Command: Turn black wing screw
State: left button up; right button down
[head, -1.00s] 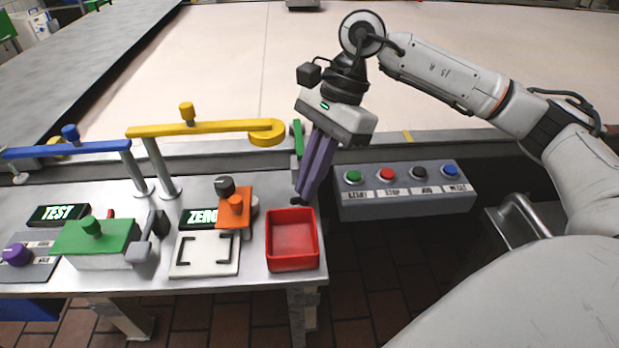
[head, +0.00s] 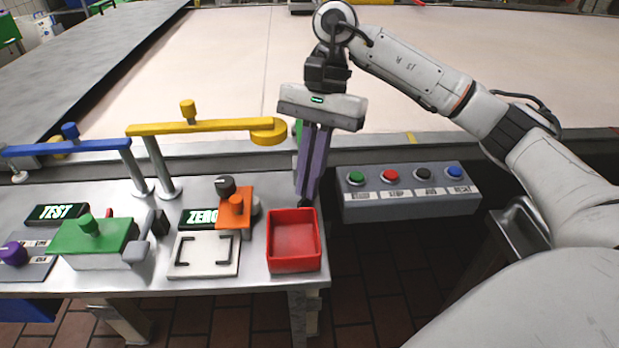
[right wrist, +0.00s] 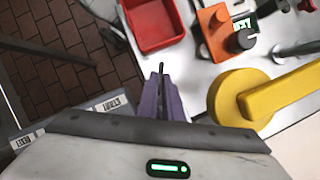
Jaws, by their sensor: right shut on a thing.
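My right gripper (head: 307,198) points down at the back right corner of the metal table, behind the red tray. Its long purple fingers are close together and shut on a small dark piece, which I take to be the black wing screw (right wrist: 161,69). In the right wrist view the piece shows as a thin dark tip between the fingertips (right wrist: 161,80). In the head view the fingers mostly hide it, and its wing shape cannot be made out. My left gripper is not in view.
The red tray (head: 292,212) sits just in front of the fingers. An orange block (head: 235,209) with a black knob (head: 225,187) stands left of it. A yellow arm (head: 200,127) reaches close to the gripper's left. A button box (head: 410,207) lies to the right.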

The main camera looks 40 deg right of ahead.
dwell(0.3)
jog(key=c, duration=1.9)
grip_release()
jog(key=p+v, duration=0.2)
jog(key=v, duration=0.8)
jog(key=shift+w+d+r, duration=0.1)
jog(key=shift+d+r, duration=0.05)
